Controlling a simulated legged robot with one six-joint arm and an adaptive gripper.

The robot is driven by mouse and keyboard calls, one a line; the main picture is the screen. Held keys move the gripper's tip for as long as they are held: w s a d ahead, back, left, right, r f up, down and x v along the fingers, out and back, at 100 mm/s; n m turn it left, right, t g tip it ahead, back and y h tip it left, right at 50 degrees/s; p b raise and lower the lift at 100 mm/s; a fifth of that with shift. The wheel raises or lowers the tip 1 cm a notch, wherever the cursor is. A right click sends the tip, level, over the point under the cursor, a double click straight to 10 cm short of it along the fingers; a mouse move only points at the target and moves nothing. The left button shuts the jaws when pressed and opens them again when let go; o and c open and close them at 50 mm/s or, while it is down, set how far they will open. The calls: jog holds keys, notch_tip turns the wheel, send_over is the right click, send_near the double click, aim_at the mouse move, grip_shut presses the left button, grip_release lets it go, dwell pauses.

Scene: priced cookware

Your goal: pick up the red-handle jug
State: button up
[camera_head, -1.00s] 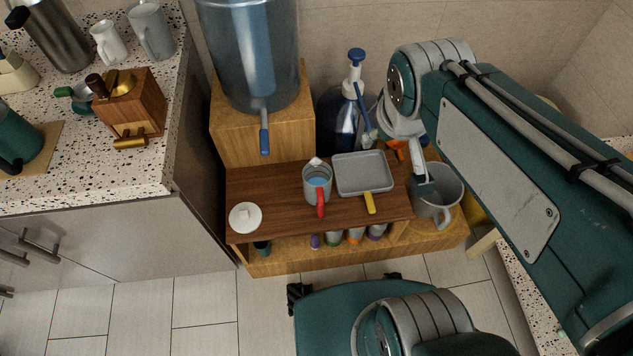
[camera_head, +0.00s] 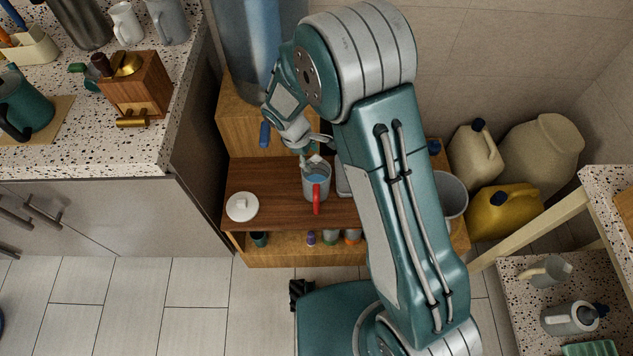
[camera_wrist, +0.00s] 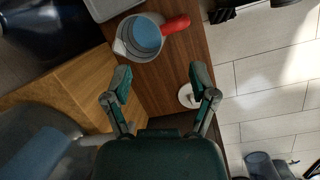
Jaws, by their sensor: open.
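The red-handle jug (camera_head: 316,184) is a grey jug with a pale blue inside and a red handle pointing to the front. It stands upright on the brown wooden shelf top (camera_head: 278,190). In the wrist view the jug (camera_wrist: 124,38) lies beyond the fingertips, with its red handle pointing right. My gripper (camera_wrist: 158,84) is open, with nothing between its fingers. In the head view my gripper (camera_head: 307,150) is at the jug's back edge and partly overlaps it; I cannot tell whether they touch.
A white lid (camera_head: 242,207) lies left of the jug. The grey square pan (camera_head: 343,180) right of it is mostly hidden by my arm. A large water bottle (camera_head: 245,45) with a blue-handled tap (camera_head: 265,134) stands behind on a wooden box. Small containers (camera_head: 330,237) sit below.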

aim_at(314, 205)
jog(key=s+a+f+n+h, duration=0.15)
jog(key=a+f+n, duration=0.25)
jog(key=f, duration=0.9)
jog(key=shift+g+y, duration=0.25)
jog(key=shift+g, duration=0.05)
jog(key=shift+s+d+x, duration=0.1)
jog(key=shift+s+x, duration=0.05)
jog(key=shift+x, duration=1.65)
jog(key=shift+s+d+x, duration=0.15)
jog(key=shift+s+x, duration=0.05)
jog(key=shift+x, duration=1.65)
jog(key=shift+s+d+x, duration=0.1)
jog(key=shift+s+x, duration=0.05)
jog(key=shift+x, duration=1.65)
jog(key=shift+r, duration=0.2)
grip_shut()
